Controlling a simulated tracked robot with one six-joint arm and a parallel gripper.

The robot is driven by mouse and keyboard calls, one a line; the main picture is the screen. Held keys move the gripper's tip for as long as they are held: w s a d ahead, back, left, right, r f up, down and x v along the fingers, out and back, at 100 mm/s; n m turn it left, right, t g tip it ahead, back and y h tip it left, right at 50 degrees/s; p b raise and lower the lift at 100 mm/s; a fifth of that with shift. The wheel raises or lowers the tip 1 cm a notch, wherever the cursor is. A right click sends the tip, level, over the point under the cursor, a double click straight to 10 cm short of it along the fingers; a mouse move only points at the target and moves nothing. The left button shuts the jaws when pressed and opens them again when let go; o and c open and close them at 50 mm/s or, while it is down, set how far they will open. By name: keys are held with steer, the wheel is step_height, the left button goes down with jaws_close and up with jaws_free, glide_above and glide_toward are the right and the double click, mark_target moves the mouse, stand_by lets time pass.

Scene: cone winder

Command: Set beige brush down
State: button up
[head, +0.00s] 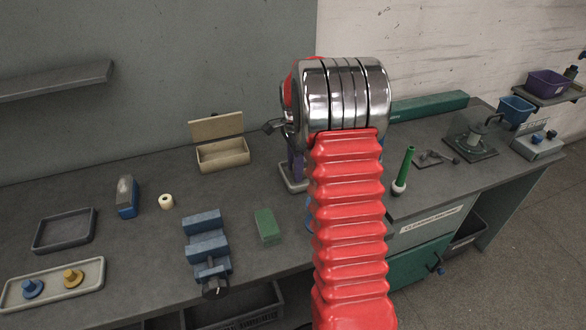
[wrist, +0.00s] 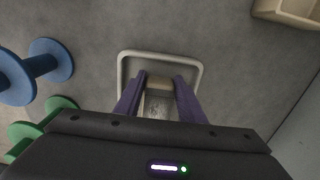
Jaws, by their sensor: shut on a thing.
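My gripper (wrist: 160,80) has purple fingers, shut on the beige brush (wrist: 159,84), which shows between them in the wrist view. The brush is over a small pale-rimmed tray (wrist: 160,53); I cannot tell whether it touches the tray floor. In the head view the same tray (head: 290,186) sits on the bench, partly hidden by my red arm. A purple finger (head: 297,164) shows just above it. The brush is hidden in the head view.
An open beige box (head: 223,154) stands left of the tray. A green block (head: 267,225) and blue vise (head: 207,245) are nearer. Blue (wrist: 50,62) and green spools (wrist: 40,122) stand left in the wrist view.

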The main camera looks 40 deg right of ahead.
steer(key=shift+f, duration=0.1)
steer(key=o, duration=1.1)
step_height(320, 180, up, 12)
steer(key=shift+r, duration=0.1)
stand_by(0.3)
